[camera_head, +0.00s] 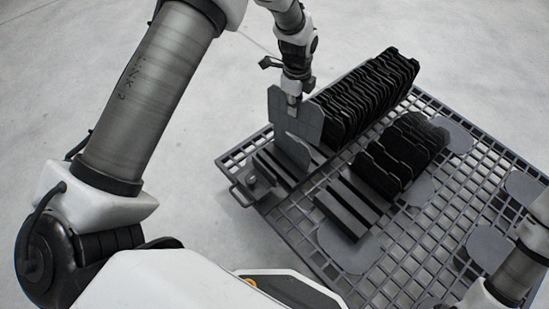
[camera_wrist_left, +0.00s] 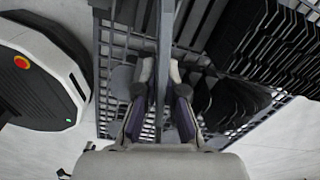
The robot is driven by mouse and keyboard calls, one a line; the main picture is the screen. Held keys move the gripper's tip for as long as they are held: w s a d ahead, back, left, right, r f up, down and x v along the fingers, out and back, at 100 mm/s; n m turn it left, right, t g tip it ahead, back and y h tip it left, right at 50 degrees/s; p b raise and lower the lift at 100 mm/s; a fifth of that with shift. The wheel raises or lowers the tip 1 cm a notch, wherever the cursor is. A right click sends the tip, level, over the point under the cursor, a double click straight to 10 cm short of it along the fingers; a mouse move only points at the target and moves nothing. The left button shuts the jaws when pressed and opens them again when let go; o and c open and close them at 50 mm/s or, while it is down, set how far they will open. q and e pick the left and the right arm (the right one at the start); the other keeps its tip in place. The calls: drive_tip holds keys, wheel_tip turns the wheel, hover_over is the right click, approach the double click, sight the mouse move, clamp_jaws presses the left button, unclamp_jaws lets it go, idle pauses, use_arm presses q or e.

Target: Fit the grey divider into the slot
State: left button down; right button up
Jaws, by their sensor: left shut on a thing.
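The grey divider (camera_head: 309,124) is a flat plate with a cut-out outline, held upright over the near-left end of the back rack. My left gripper (camera_head: 292,98) is shut on its upper part. In the left wrist view the divider (camera_wrist_left: 165,55) shows edge-on as a thin grey strip between the fingers of my left gripper (camera_wrist_left: 163,85). Its lower edge is down at the slotted grey rails (camera_head: 272,168) of the rack; I cannot tell whether it sits inside a slot. My right gripper is out of view.
A long row of black dividers (camera_head: 365,95) stands right behind the held one. A shorter black row (camera_head: 400,155) stands in front, with bare rails (camera_head: 350,205). Both are on a grey grid table (camera_head: 400,250). Floor at left is clear.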

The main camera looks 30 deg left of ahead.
use_arm(q)
wheel_tip(320, 180, down, 21)
drive_tip(key=s+a+m+b, duration=0.1)
drive_tip(key=a+m+b, duration=0.1)
drive_tip(key=b, duration=0.3)
drive_tip(key=shift+s+a+m, duration=0.4)
drive_tip(key=shift+a, duration=0.05)
drive_tip(key=shift+r, duration=0.1)
drive_tip(key=shift+f+b, duration=0.2)
drive_tip(key=shift+b, duration=0.15)
drive_tip(key=c, duration=1.3)
unclamp_jaws()
drive_tip(key=shift+r, duration=0.15)
